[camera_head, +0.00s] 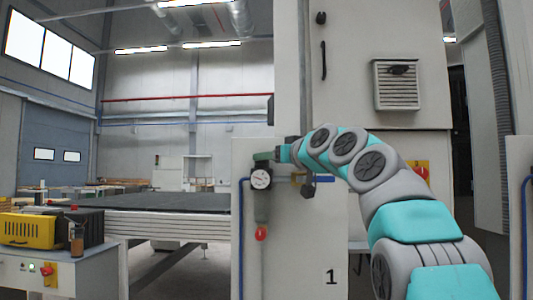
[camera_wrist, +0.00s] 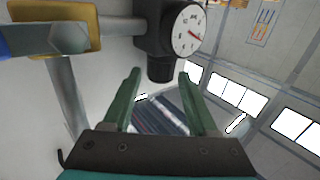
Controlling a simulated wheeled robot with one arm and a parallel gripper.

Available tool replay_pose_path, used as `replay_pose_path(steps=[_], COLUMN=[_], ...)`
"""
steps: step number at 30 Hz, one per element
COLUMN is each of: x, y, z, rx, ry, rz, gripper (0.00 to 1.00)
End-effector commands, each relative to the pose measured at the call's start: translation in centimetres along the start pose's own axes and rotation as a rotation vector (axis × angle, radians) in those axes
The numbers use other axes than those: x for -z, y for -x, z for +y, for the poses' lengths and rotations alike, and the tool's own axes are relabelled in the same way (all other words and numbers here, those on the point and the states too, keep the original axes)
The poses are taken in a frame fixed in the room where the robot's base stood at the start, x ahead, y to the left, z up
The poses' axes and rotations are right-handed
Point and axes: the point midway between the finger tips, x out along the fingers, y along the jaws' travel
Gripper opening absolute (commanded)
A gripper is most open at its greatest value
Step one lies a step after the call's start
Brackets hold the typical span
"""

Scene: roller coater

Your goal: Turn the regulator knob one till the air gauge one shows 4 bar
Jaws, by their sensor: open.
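The air gauge one (camera_head: 261,179) is a round white dial on the pale panel marked 1. In the wrist view the gauge (camera_wrist: 188,30) is tilted and shows a red needle; its numbers are too small to read. The black regulator knob one (camera_wrist: 160,67) sticks out of the dark regulator body beside the gauge. My gripper (camera_wrist: 159,75) has its green fingers open, with the knob's end between or just beyond the tips; contact cannot be told. In the head view my gripper (camera_head: 268,156) is just above the gauge and hides the knob.
A tall cabinet (camera_head: 385,50) stands behind my arm. A yellow box (camera_head: 28,229) sits on a bench at left.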

Motion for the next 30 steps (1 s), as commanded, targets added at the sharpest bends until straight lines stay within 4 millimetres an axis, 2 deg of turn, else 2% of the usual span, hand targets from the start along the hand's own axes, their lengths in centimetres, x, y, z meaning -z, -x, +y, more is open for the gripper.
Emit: replay_pose_path(steps=[4, 13, 28, 30], x=[0.00, -0.07, -0.04, -0.04], y=[-1.42, -1.61, -1.58, -1.58], z=[-0.02, -0.07, -0.05, -0.05], rx=[0.001, 0.001, 0.001, 0.001], ry=[-0.001, -0.001, -0.001, -0.001], rz=[-0.003, -0.001, -0.001, -0.001], gripper=[0.59, 0.58, 0.01, 0.00])
